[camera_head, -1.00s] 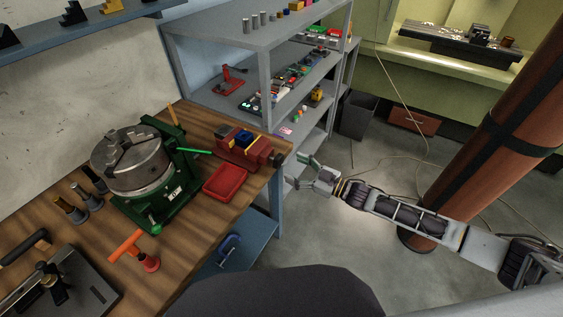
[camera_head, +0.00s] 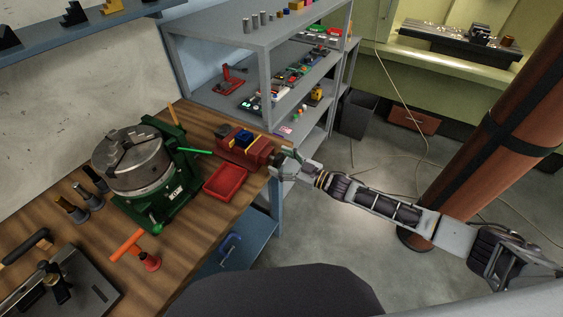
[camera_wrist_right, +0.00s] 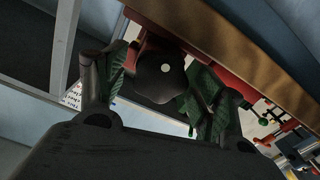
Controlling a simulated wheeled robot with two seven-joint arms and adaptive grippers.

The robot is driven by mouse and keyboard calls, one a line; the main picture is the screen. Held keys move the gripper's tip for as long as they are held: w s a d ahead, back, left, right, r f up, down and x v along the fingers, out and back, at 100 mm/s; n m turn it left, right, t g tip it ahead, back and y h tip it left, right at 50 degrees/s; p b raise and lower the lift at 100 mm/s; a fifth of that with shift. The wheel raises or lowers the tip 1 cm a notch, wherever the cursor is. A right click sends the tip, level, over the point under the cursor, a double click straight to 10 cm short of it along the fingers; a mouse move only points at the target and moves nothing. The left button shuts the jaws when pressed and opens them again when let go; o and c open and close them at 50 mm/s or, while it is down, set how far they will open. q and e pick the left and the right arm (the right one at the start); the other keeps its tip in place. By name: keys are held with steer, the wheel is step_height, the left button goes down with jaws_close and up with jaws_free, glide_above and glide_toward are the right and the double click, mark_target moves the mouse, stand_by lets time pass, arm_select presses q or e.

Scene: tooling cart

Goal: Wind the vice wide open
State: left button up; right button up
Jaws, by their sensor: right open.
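The red vice (camera_head: 246,146) stands at the right end of the wooden bench, with a blue and yellow piece (camera_head: 243,138) at its jaws. My right gripper (camera_head: 281,162) is at the vice's right end, past the bench edge. In the right wrist view, the dark round knob of the vice (camera_wrist_right: 160,74) sits between the two open green-padded fingers (camera_wrist_right: 166,95). I cannot tell whether the pads touch it. The vice's red body shows behind the knob. My left gripper is not in view.
A red tray (camera_head: 225,182) lies in front of the vice. A green rotary table with a grey chuck (camera_head: 133,160) stands left of it. Grey shelves (camera_head: 225,40) stand behind. An orange T-handle (camera_head: 128,245) is near the bench front. Open floor lies to the right.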

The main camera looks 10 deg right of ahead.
steer(key=c, duration=1)
steer(key=shift+n, duration=0.5)
